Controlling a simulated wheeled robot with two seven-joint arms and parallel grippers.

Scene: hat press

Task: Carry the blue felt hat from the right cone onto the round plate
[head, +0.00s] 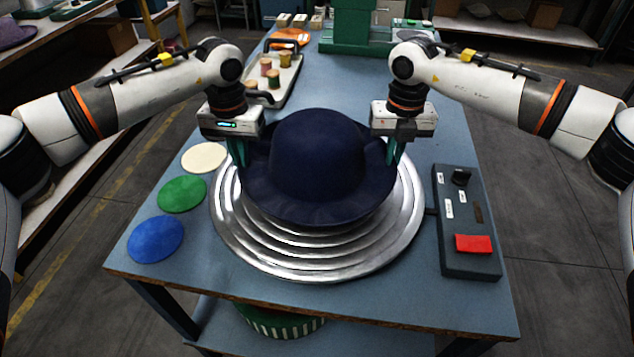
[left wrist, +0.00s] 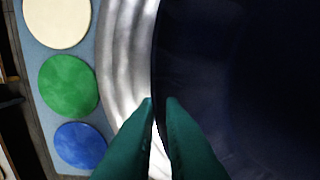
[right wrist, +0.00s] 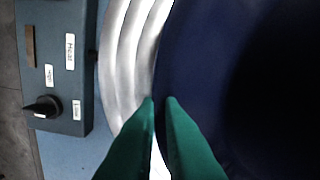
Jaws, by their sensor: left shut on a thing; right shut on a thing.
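The blue felt hat (head: 318,155) is upright, crown up, over the round plate (head: 255,250), a silver stepped metal disc. I cannot tell whether the hat rests on the plate or hangs just above it. My left gripper (head: 240,158) is shut on the left side of the brim; its green fingertips pinch the brim edge in the left wrist view (left wrist: 160,102). My right gripper (head: 393,158) is shut on the right side of the brim, also seen pinching the edge in the right wrist view (right wrist: 160,102). The plate's middle is hidden under the hat.
A control box (head: 462,215) with a red button (head: 473,244) and a knob stands right of the plate. Blue (head: 156,239), green (head: 182,194) and cream (head: 204,157) discs lie to the left. A tray (head: 278,78) with spools and a green machine base (head: 355,35) are behind.

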